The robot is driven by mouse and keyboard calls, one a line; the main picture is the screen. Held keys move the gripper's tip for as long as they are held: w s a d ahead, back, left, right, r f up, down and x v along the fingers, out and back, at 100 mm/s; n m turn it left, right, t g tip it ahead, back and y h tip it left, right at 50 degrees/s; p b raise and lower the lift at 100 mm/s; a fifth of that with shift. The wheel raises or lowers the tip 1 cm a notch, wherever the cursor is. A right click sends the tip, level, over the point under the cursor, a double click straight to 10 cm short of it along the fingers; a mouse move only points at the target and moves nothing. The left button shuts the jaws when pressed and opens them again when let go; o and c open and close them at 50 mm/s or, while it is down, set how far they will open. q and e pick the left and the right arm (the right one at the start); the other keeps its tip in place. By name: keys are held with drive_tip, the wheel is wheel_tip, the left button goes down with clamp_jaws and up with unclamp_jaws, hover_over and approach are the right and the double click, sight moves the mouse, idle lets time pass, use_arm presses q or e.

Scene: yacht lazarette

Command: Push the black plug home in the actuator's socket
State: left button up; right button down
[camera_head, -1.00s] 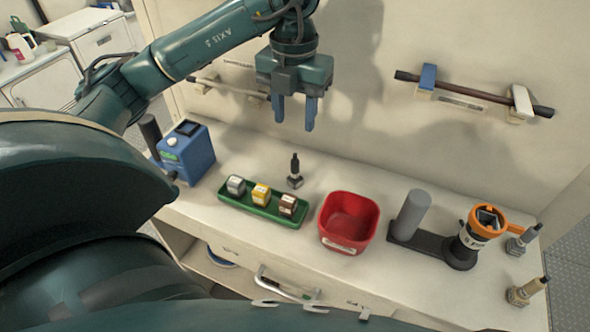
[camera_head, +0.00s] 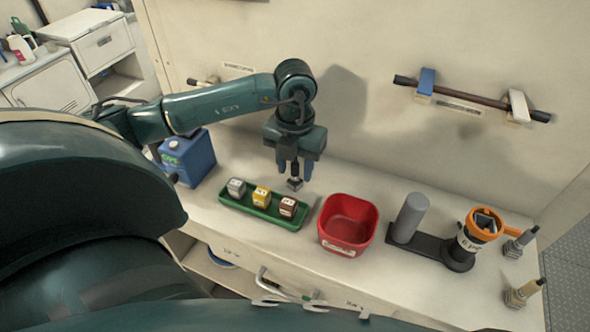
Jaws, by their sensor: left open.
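A black plug (camera_head: 295,183) with a squared grey lower end stands upright on the bench behind the green tray. My left gripper (camera_head: 295,172) points down over it, its open fingers on either side of the plug's dark upper part. I cannot tell whether either finger touches it. The actuator seems to be the unit at the right, with a grey cylinder (camera_head: 410,216) on a dark base (camera_head: 430,246) and an orange-ringed upright part (camera_head: 483,224). The open top of that part looks like the socket. My right gripper is not in view.
The green tray (camera_head: 233,205) holds grey, yellow and brown blocks. A red bin (camera_head: 348,240) stands between tray and actuator. Two other connectors (camera_head: 520,243) (camera_head: 522,293) stand at the right edge. A blue container (camera_head: 190,158) stands left. A rod (camera_head: 470,98) hangs on the wall.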

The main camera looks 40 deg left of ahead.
use_arm(q)
drive_tip(key=shift+f, duration=0.2)
clamp_jaws()
idle(0.3)
wheel_tip(320, 180, up, 9)
drive_tip(key=shift+r+b, duration=0.1)
drive_tip(key=shift+b, duration=0.4)
drive_tip(key=shift+r, duration=0.4)
